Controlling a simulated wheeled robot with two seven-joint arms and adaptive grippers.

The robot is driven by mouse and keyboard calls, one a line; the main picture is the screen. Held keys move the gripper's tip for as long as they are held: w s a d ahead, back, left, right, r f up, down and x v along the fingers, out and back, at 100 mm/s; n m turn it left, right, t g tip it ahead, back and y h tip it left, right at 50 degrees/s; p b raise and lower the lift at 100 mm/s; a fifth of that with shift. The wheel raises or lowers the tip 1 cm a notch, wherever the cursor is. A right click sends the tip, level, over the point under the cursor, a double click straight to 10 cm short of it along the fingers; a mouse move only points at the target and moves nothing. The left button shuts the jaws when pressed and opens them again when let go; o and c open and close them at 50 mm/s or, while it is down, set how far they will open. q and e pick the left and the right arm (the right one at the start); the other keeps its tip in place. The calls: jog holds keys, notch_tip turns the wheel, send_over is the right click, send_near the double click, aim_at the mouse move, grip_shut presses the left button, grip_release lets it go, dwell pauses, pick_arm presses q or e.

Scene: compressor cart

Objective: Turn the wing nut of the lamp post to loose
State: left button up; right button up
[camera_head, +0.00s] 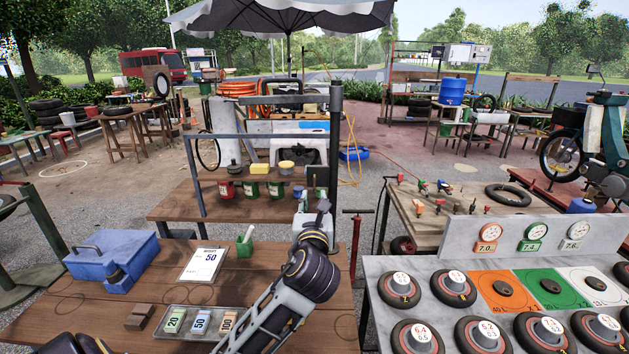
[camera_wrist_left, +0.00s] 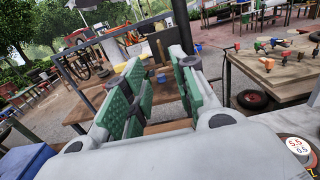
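The dark upright lamp post (camera_head: 336,135) stands at the right end of the workbench, with a short bar at its top. In the wrist view the post (camera_wrist_left: 181,22) rises just beyond my fingertips. My left gripper (camera_head: 316,208) is in front of the lower part of the post. Its two green-padded fingers (camera_wrist_left: 160,72) stand apart, with a gap between them and nothing clearly held. I cannot make out the wing nut; it is too small or hidden by the gripper. My right gripper is in neither view.
A stone-topped gauge bench (camera_head: 448,310) stands close on the right.

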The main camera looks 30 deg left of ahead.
aim_at(314, 181)
pick_arm(q)
jog(key=x, duration=1.1)
jog(key=shift+w+p, duration=0.25)
jog(key=shift+p, duration=0.1)
jog(key=shift+w+a, duration=0.25)
jog(key=shift+w, duration=0.05)
jog(key=shift+w+a, duration=0.25)
jog(key=shift+w, duration=0.2)
jog(key=shift+w+a, duration=0.1)
jog(key=shift+w, duration=0.05)
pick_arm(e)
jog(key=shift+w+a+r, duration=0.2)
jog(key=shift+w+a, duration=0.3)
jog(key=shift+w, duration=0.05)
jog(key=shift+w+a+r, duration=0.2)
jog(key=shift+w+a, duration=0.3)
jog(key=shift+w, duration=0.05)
